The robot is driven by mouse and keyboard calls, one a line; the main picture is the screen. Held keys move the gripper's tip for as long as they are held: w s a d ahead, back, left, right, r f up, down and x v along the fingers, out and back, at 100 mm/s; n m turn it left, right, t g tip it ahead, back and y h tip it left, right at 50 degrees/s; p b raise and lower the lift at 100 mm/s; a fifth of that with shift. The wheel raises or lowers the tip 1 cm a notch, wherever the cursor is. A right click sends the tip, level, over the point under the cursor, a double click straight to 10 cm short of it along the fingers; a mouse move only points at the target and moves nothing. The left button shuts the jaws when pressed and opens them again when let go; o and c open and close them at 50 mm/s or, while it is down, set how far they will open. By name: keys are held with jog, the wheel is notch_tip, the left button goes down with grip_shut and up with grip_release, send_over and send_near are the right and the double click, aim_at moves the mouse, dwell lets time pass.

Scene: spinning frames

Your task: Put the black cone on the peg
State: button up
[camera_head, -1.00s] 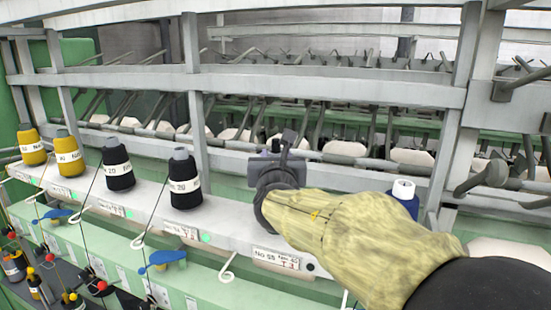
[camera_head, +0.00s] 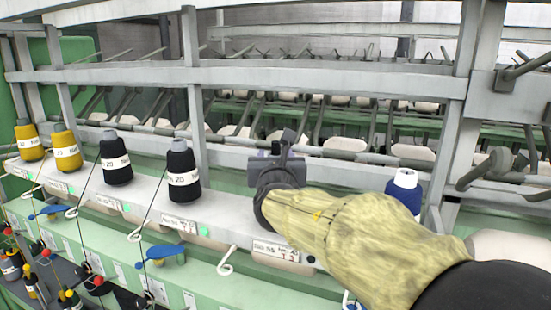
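Two black cones with white labels stand upright on the pale ledge (camera_head: 145,205). The nearer black cone (camera_head: 183,175) is left of my gripper, and the other black cone (camera_head: 116,165) is further left. My gripper (camera_head: 279,160) is dark and points away over the ledge at centre. My yellow-sleeved arm reaches it from the lower right and hides much of it. I cannot tell whether its fingers are apart or hold a cone. No bare peg can be made out; the ledge behind the gripper and sleeve is partly hidden.
Two yellow cones (camera_head: 66,150) stand at the left end of the ledge. A blue cone (camera_head: 405,188) stands right of my gripper, partly behind the sleeve. Grey frame posts (camera_head: 196,110) and rails rise behind. White curled guides (camera_head: 226,262) and threads lie in front.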

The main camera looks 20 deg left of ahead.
jog(key=shift+o, duration=1)
jog(key=shift+f, duration=0.1)
jog(key=shift+s, duration=0.15)
jog(key=shift+s+d, duration=0.1)
jog(key=shift+s, duration=0.15)
jog(key=b+v, duration=0.5)
jog(key=v, duration=1.1)
jog(key=shift+s+b, duration=0.3)
jog(key=shift+b, duration=0.05)
jog(key=shift+d, duration=0.1)
